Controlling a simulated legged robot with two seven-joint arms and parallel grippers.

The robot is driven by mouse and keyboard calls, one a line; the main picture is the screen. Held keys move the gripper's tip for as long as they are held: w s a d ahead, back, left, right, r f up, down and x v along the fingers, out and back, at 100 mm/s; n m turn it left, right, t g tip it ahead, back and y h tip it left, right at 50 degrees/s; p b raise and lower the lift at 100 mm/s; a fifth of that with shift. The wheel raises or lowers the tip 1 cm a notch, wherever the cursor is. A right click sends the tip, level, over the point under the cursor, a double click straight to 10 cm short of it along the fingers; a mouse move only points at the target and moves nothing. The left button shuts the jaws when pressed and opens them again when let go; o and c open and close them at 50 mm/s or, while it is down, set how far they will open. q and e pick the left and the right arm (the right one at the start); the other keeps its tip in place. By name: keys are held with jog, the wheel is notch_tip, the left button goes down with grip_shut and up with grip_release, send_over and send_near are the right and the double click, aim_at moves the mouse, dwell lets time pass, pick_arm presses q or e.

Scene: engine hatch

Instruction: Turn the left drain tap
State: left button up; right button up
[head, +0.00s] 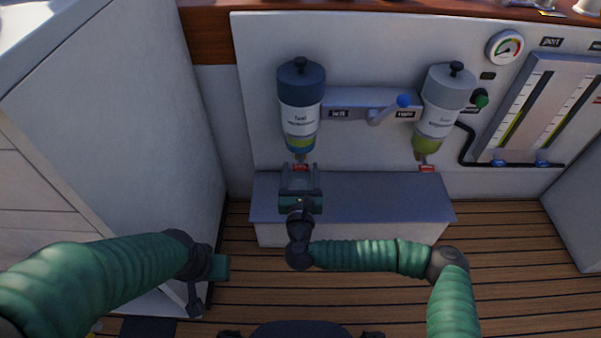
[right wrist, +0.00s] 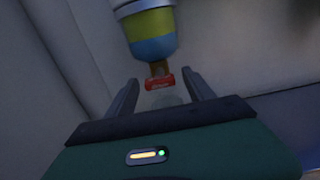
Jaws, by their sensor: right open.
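The left drain tap (head: 300,167) is a small red handle under the left fuel separator (head: 301,112), which has a dark top and a green and blue bowl. In the right wrist view the tap (right wrist: 160,82) sits beyond and between the two fingers, below the bowl (right wrist: 152,35). My right gripper (head: 299,178) is open, just below and in front of the tap; nothing shows held in it. I cannot tell whether a finger touches the tap. My left gripper (head: 218,267) is low at the left, away from the separators; its jaws are unclear.
The right separator (head: 441,100) has its own red tap (head: 427,169). A lever with a blue knob (head: 404,101) sits between the separators. A grey ledge (head: 390,195) runs below them. A white cabinet (head: 120,130) stands at left. A pale round shape (right wrist: 165,101) shows under the tap.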

grip_shut()
jog(key=shift+s+a+f+n+p, duration=0.1)
jog(key=shift+n+p, duration=4.4)
jog(key=shift+p, duration=0.2)
jog(key=shift+s+a+n+p, duration=0.1)
jog(key=shift+n+p, duration=4.4)
jog(key=shift+p, duration=0.15)
jog(key=shift+f, duration=0.1)
jog(key=shift+c, duration=0.2)
grip_release()
jog(key=shift+o, duration=0.2)
jog(key=shift+w, duration=0.1)
